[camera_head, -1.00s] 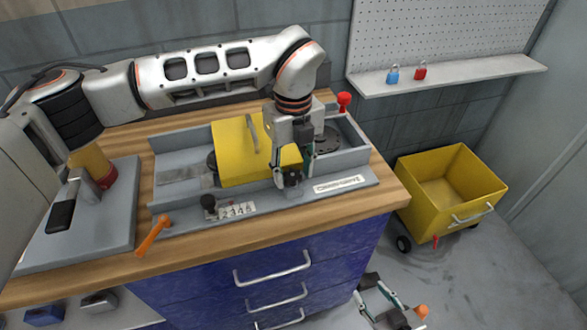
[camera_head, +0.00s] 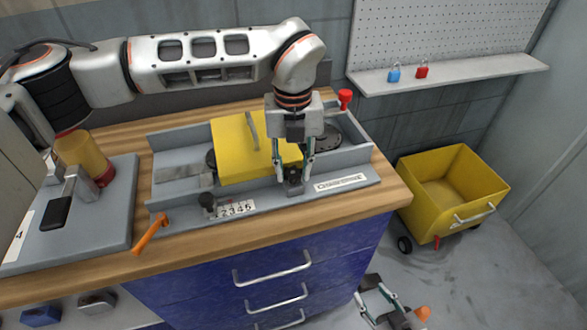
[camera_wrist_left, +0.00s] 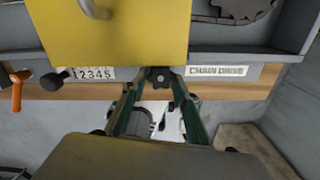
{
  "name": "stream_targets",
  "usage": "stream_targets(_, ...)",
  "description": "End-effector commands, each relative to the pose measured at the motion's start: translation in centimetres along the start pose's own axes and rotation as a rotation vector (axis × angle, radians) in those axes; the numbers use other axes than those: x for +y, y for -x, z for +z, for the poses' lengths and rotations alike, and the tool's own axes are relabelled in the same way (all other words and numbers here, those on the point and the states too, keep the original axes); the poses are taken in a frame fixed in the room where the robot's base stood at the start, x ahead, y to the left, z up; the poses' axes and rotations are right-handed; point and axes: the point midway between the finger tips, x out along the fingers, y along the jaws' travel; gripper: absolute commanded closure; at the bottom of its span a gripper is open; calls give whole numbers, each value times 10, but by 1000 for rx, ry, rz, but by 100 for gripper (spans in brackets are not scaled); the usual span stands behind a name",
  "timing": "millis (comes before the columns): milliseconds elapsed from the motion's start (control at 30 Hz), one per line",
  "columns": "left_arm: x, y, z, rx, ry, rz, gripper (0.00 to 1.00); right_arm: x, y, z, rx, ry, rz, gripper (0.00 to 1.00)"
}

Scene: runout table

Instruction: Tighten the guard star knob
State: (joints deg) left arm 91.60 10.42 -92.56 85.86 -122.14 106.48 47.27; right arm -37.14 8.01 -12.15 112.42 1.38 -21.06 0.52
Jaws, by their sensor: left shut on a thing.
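The yellow guard (camera_head: 228,150) sits closed over the middle of the grey runout table (camera_head: 335,187). The dark star knob (camera_head: 295,180) is at the front rail below the guard's right part. It also shows in the left wrist view (camera_wrist_left: 159,77), between my fingertips. My left gripper (camera_head: 296,174) comes down from above and is shut on the star knob, hiding part of it. My right gripper (camera_head: 378,293) is low in front of the bench, away from the knob, with its fingers apart and nothing seen between them.
A black knob (camera_head: 207,202) and orange crank (camera_head: 150,234) are left of the star knob. A red knob (camera_head: 345,98) stands at the back right. A yellow cart (camera_head: 455,187) stands on the floor at right. A shelf (camera_head: 450,76) holds blue and red padlocks.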

Motion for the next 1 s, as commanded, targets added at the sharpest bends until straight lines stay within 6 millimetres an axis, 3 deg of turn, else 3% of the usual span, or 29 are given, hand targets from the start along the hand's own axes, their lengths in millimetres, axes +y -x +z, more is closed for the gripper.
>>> stream_targets(400, 1, 1, 1, -3, -165, -1, 92, -1, -2, 4, -2, 0, -1, 60)
stream_targets(867, 0, 2, 1, -2, -177, -1, 92, -1, -2, 4, -2, 0, -1, 60)
stream_targets(900, 0, 2, 1, -2, -177, -1, 60, -1, -2, 4, -2, 0, -1, 60)
stream_targets(933, 0, 2, 1, -2, -177, -1, 54, -1, -2, 4, -2, 0, -1, 60)
stream_targets(1000, 1, 1, 1, -2, -177, -1, 54, -1, -2, 4, -2, 0, -1, 60)
